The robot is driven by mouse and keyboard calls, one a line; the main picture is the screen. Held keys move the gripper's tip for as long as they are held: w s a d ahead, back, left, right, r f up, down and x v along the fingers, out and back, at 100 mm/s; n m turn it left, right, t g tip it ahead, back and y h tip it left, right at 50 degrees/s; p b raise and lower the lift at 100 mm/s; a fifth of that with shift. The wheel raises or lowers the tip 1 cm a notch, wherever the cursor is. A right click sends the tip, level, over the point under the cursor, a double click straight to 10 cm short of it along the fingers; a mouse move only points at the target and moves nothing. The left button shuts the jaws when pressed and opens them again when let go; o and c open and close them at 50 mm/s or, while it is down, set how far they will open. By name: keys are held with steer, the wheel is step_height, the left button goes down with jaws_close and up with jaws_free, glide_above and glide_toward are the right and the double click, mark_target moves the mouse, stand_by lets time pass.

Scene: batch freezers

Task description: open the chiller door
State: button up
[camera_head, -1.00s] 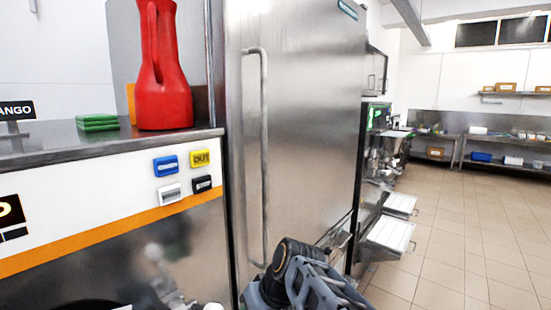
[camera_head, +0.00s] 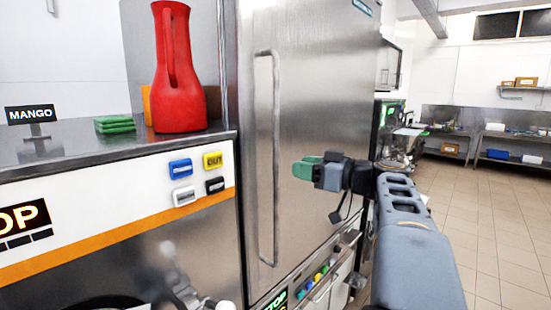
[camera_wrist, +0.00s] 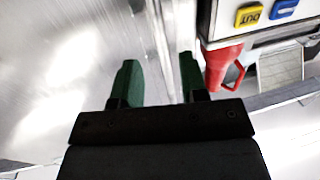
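The chiller door (camera_head: 335,90) is a tall brushed-steel panel and appears closed. Its long vertical bar handle (camera_head: 276,150) runs along the door's left side. My gripper (camera_head: 303,168) is in front of the door, at about the handle's mid-height and a little to its right in the picture. In the wrist view, the two green fingers of my gripper (camera_wrist: 158,82) are spread apart with nothing held. A steel vertical strip shows between and beyond the fingers there; I cannot tell handle from door edge.
Left of the door, a counter (camera_head: 60,155) holds a red jug (camera_head: 178,85), green pads (camera_head: 114,124) and a MANGO sign (camera_head: 31,114). Its front has coloured buttons (camera_head: 180,168). Below the door is a panel with coloured knobs (camera_head: 318,277). Tiled floor (camera_head: 500,220) is clear at right.

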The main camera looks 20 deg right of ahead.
steer(key=p+x, duration=0.2)
steer(key=x, duration=0.6)
steer(key=shift+c, duration=0.5)
jaws_close()
